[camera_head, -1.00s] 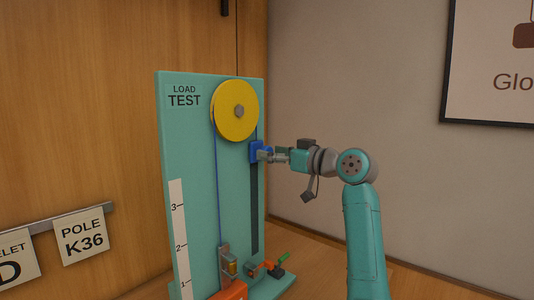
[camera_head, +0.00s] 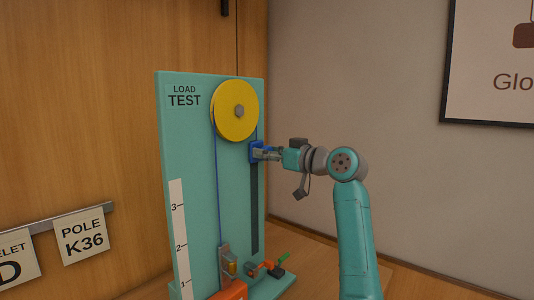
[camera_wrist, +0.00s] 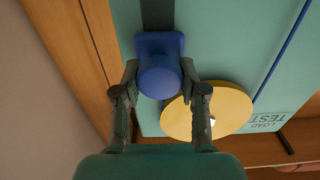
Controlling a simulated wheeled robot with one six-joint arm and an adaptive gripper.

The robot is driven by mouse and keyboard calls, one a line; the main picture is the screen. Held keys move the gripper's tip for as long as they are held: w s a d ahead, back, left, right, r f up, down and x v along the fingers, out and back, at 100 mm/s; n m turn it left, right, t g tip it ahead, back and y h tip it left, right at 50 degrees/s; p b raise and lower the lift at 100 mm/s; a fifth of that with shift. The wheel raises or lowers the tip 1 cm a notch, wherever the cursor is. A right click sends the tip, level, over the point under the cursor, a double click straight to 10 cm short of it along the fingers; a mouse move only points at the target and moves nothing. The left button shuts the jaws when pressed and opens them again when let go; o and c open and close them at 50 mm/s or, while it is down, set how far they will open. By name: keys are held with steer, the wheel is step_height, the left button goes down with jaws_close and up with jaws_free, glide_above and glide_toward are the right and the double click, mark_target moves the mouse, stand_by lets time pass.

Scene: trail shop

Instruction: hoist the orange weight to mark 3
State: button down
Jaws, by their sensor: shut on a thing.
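The orange weight (camera_head: 233,291) hangs low at the bottom of the teal load test board (camera_head: 190,130), near mark 1, partly cut off by the picture's lower edge. A blue cord (camera_head: 216,190) runs up from it to the yellow pulley wheel (camera_head: 235,108). The blue handle (camera_head: 256,151) is at the top of the dark vertical slot, below the pulley's right side. My gripper (camera_head: 264,153) is shut on the blue handle. In the wrist view the fingers lie on both sides of the round blue knob (camera_wrist: 160,76). The scale (camera_head: 178,235) shows marks 1 to 3.
A small metal and brass fitting (camera_head: 228,263) sits on the board just above the weight. Signs (camera_head: 83,236) hang on the wooden wall at left. The slot (camera_head: 254,210) below the handle is clear.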

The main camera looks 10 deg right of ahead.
step_height(320, 180, down, 30)
steer(key=shift+f, duration=0.1)
stand_by(0.4)
steer(key=c, duration=0.6)
jaws_free()
steer(key=shift+c, duration=0.2)
steer(key=shift+s, duration=0.1)
steer(key=v, duration=1.2)
